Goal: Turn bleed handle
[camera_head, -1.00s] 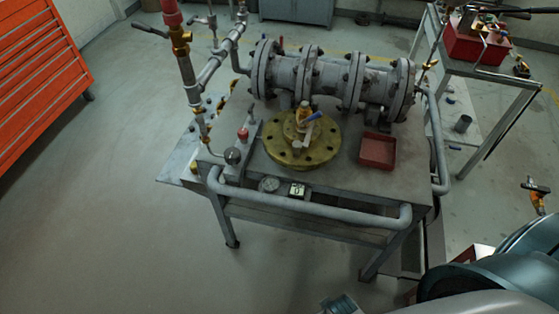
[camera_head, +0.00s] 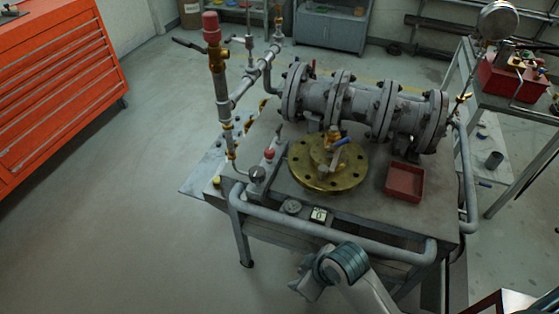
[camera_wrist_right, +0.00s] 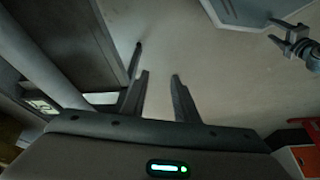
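A small brass valve with a blue lever (camera_head: 341,141) stands on a round brass flange (camera_head: 311,178) on the workbench. A dark lever (camera_head: 188,43) sticks out left from the upright pipe with a red top. No label shows which handle is the bleed handle. My right gripper (camera_head: 304,279) is below the bench's front rail in the head view, apart from both levers. In the right wrist view its fingers (camera_wrist_right: 159,92) are spread and empty. What looks like my left gripper (camera_wrist_right: 282,36) shows at that view's top right, its prongs apart.
A grey flanged pipe body (camera_head: 362,103) lies along the back of the bench. A red tray (camera_head: 405,182) sits at the right, and a front rail (camera_head: 330,233) borders the bench. A small red-topped fitting (camera_head: 269,154) stands left of the flange. Open floor lies to the left.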

